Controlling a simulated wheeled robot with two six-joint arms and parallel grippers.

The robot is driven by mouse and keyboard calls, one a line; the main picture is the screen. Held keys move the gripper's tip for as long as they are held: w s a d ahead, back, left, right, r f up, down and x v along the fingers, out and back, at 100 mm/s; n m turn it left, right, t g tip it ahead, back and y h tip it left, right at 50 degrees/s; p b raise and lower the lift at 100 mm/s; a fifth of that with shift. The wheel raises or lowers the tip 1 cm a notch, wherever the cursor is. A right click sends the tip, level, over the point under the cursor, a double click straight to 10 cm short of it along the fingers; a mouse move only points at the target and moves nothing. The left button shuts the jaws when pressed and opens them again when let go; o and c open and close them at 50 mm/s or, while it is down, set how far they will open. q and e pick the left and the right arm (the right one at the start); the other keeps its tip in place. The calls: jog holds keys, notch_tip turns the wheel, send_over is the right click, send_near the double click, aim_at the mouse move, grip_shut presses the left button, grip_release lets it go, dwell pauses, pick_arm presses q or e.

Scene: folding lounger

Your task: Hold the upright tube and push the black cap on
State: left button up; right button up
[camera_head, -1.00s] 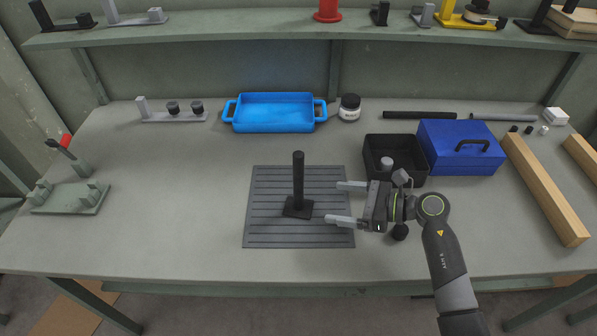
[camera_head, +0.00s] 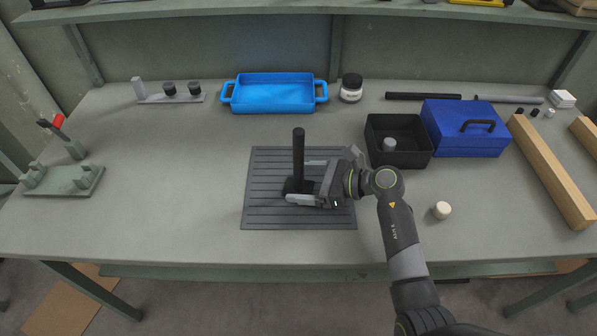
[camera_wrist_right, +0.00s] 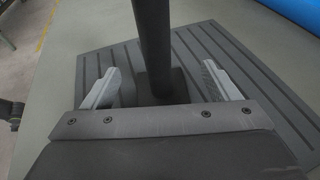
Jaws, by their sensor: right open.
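The black upright tube (camera_head: 298,150) stands on a dark square foot on the ribbed mat (camera_head: 268,215). My right gripper (camera_head: 298,181) is open low around the tube. In the right wrist view the tube (camera_wrist_right: 152,40) rises between the two grey fingers (camera_wrist_right: 160,72), with a gap on each side. Two small black pieces (camera_head: 535,112) lie at the right of the bench; either may be the black cap, but they are too small to be sure. The tube's top end looks bare. My left gripper is not in view.
A black open box (camera_head: 372,152) holding a pale cylinder and a blue toolbox (camera_head: 430,140) stand right of the mat. A cream round knob (camera_head: 441,210) lies near my right arm. A blue tray (camera_head: 274,108) is behind.

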jog(key=shift+a, duration=0.2)
jog(key=c, duration=1.6)
grip_shut()
jog(key=shift+d+f, duration=0.1)
jog(key=shift+f, duration=0.2)
dwell(0.7)
